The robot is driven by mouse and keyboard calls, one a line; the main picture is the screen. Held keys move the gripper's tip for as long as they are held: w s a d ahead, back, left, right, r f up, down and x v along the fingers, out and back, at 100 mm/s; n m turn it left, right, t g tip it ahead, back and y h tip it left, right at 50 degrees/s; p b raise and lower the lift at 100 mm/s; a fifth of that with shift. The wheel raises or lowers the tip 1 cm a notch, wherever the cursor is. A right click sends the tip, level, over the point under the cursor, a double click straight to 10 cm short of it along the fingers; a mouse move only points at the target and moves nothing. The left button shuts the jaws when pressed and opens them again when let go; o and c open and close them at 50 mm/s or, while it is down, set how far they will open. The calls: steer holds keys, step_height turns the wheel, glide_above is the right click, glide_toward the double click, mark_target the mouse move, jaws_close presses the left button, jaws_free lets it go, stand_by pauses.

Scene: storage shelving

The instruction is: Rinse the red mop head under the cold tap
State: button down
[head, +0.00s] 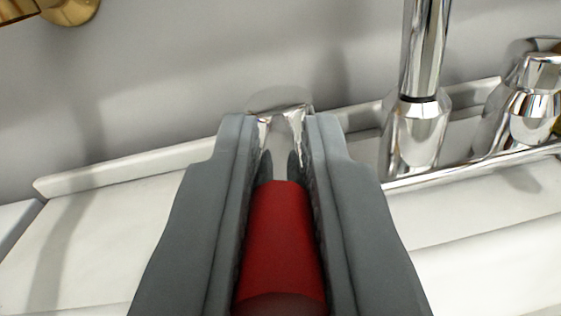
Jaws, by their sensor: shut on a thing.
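My gripper (280,140) reaches forward with its two grey fingers close together. A red, smooth, rounded piece (282,240), which I take to be the red mop head, fills the gap between the fingers, and the jaws are shut on it. Its near end is cut off by the bottom edge. Just past the fingertips is a chrome tap part (282,125), partly hidden by them; I cannot tell whether they touch it. A chrome spout (415,130) rises to the right, and a chrome tap handle (535,95) stands at far right. Which tap is cold does not show.
A white sink or counter ledge (120,220) runs across the view below a grey wall (180,90). A brass fitting (70,10) is at the upper left. The white surface left of my gripper is clear. The spout stands close to my right finger.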

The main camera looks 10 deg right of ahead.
steer(key=shift+w+a+r+m+g+h, duration=0.1)
steer(key=shift+a+m+g+h, duration=0.15)
steer(key=shift+m+h, duration=0.25)
steer(key=shift+w+a+f+m+g+h, duration=0.1)
steer(key=shift+a+m+g+h, duration=0.15)
steer(key=shift+h, duration=0.4)
steer(key=shift+w+a+r+m+g+h, duration=0.1)
steer(key=shift+a+m+g+h, duration=0.15)
steer(key=shift+m+h, duration=0.25)
steer(key=c, duration=1.5)
jaws_free()
steer(key=shift+o, duration=0.2)
steer(key=v, duration=1.7)
steer(key=shift+a, duration=0.2)
